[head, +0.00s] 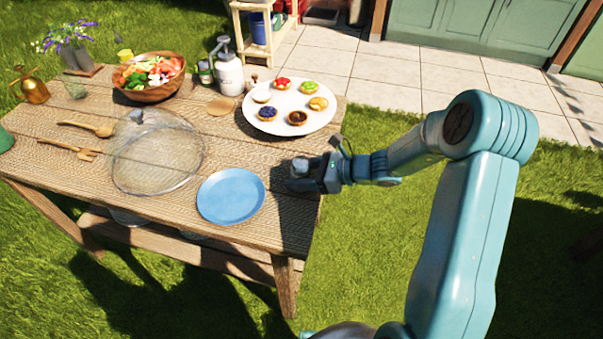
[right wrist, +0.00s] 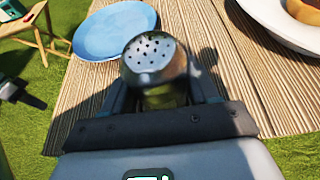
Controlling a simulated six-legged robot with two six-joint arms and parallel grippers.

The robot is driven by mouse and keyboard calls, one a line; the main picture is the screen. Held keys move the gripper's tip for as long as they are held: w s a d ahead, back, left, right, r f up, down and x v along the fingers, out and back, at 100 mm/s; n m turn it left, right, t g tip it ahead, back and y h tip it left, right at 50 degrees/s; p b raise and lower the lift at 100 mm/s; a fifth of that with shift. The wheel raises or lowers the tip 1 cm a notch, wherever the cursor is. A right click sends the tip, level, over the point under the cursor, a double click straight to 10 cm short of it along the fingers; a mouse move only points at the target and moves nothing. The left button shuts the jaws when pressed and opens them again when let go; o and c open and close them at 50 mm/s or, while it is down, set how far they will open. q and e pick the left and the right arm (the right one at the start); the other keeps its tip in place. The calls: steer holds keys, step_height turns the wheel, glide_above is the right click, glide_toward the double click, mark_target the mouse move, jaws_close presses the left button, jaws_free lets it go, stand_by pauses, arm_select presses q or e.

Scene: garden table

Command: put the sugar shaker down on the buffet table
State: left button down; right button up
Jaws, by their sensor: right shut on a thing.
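My right gripper (head: 308,181) is shut on the sugar shaker (right wrist: 153,57), which has a silver, domed top with dark holes. In the head view the shaker (head: 300,166) shows only as a small shiny top between the fingers. It looks upright in the grip. The gripper is over the right edge of the wooden buffet table (head: 235,158), right of the blue plate. The shaker's base is hidden, so I cannot tell whether it touches the wood.
The blue plate (head: 231,196) lies left of my gripper, and a white plate of tarts (head: 290,125) lies behind it. A mesh food cover (head: 155,155), wooden servers (head: 75,148), salad bowl (head: 149,93) and white canister (head: 229,76) stand further off. Bare wood shows between the two plates.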

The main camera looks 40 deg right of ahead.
steer(key=shift+f, duration=0.15)
steer(key=o, duration=1.1)
steer(key=shift+r, duration=0.3)
steer(key=v, duration=1.2)
steer(key=shift+f, duration=0.2)
steer(key=shift+s+d, duration=0.1)
